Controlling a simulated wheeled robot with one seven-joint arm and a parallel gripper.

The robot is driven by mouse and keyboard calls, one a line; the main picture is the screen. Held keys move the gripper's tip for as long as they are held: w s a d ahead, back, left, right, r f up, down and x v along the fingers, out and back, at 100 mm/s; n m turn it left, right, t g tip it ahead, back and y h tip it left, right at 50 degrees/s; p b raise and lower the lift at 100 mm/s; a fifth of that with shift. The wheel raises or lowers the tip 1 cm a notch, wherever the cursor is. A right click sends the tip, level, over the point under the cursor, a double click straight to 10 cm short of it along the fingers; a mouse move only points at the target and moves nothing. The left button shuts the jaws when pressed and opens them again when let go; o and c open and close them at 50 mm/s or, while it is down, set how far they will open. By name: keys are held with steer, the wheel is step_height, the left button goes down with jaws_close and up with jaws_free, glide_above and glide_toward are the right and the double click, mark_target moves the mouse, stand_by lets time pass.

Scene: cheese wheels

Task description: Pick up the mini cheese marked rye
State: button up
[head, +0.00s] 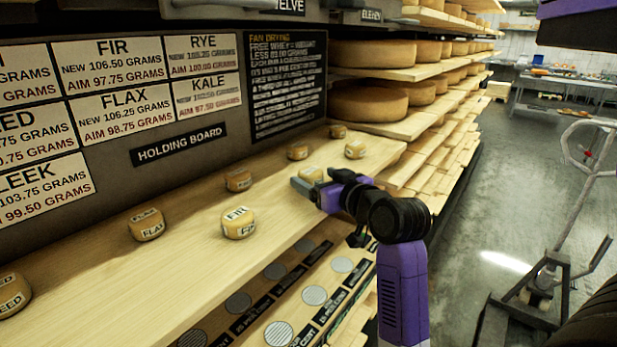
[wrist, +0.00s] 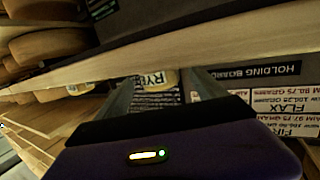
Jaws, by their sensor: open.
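The mini cheese marked RYE (wrist: 153,80) is a small tan wheel with a white label. In the wrist view it shows between the two grey fingers of my gripper (wrist: 162,82), with space to the fingers. In the head view a pale-topped mini cheese (head: 312,174) sits on the wooden board, partly hidden by my gripper (head: 318,183); its label is not readable there. My gripper is open at the board's front edge, right by that cheese. I cannot tell whether a finger touches it.
On the wooden board (head: 190,265) stand a FIR cheese (head: 238,224), a FLAX cheese (head: 146,225), and several other mini cheeses. The HOLDING BOARD sign (head: 179,144) is on the wall behind. Shelves of big wheels (head: 370,102) stand to the right. The floor (head: 500,225) beyond is partly clear.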

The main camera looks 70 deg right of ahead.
mark_target(304, 173)
steer(key=shift+p+x, duration=0.8)
steer(key=shift+x, duration=2.3)
steer(key=shift+f, duration=0.15)
steer(key=c, duration=1.5)
